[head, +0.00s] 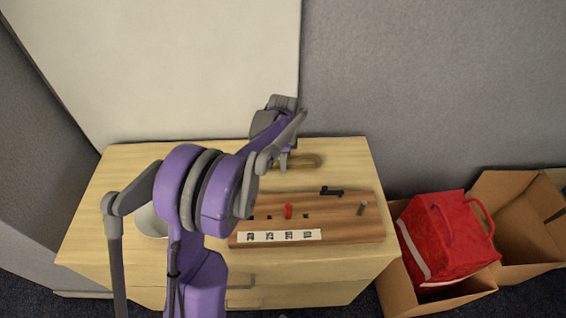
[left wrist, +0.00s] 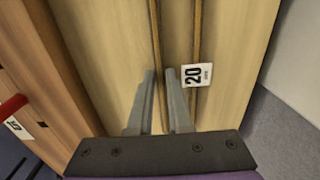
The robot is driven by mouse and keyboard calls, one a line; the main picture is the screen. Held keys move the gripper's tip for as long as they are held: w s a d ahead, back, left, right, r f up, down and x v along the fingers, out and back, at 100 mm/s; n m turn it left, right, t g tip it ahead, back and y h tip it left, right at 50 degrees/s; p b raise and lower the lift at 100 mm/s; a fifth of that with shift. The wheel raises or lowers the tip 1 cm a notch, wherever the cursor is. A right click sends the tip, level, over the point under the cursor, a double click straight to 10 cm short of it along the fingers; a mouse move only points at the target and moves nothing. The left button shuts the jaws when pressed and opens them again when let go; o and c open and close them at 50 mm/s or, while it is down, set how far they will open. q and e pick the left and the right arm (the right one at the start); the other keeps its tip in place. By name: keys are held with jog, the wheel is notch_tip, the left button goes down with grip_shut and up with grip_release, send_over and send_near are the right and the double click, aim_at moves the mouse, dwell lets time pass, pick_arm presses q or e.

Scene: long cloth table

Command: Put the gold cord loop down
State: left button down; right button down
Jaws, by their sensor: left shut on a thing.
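The gold cord loop (head: 308,160) is at the back of the wooden table top, behind the board. In the left wrist view, two strands of the loop (left wrist: 155,30) run away from me, with a white tag marked 20 (left wrist: 196,75) by the right strand. My left gripper (head: 284,164) reaches over the loop's left part. In the wrist view its fingers (left wrist: 160,76) are shut on the left strand. The arm and gripper hide part of the loop in the head view. I cannot tell whether the loop rests on the wood or hangs just above it. My right gripper is not in view.
A brown wooden board (head: 345,228) with a red peg (head: 288,211), a black piece (head: 332,191) and a white label strip (head: 280,236) lies in front. A white bowl (head: 150,222) is partly behind my arm. A red bag (head: 445,240) sits in a cardboard box at right.

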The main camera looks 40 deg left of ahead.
pick_arm(q)
jog(key=shift+f, duration=0.1)
jog(key=c, duration=0.8)
grip_release()
jog(key=shift+c, duration=0.2)
notch_tip(320, 180, up, 12)
jog(key=p, duration=0.1)
jog(key=s+d+n+t, duration=0.1)
jog(key=s+d+n, duration=0.1)
jog(key=s+d, duration=0.3)
jog(key=s+d+f+n+t, duration=0.1)
jog(key=s+d+n, duration=0.2)
jog(key=s+d, duration=0.2)
jog(key=s+d+f+n+t, duration=0.1)
jog(key=s+d+n, duration=0.1)
jog(key=s+d, duration=0.4)
jog(key=shift+d+f+t, duration=0.2)
jog(key=shift+d+t, duration=0.2)
jog(key=s+d+f+n, duration=0.1)
jog(key=s+d+f+n+t, duration=0.1)
jog(key=s, duration=0.1)
jog(key=s+d+f+n, duration=0.1)
jog(key=s, duration=0.1)
jog(key=shift+s+f, duration=0.2)
jog(key=shift+f, duration=0.2)
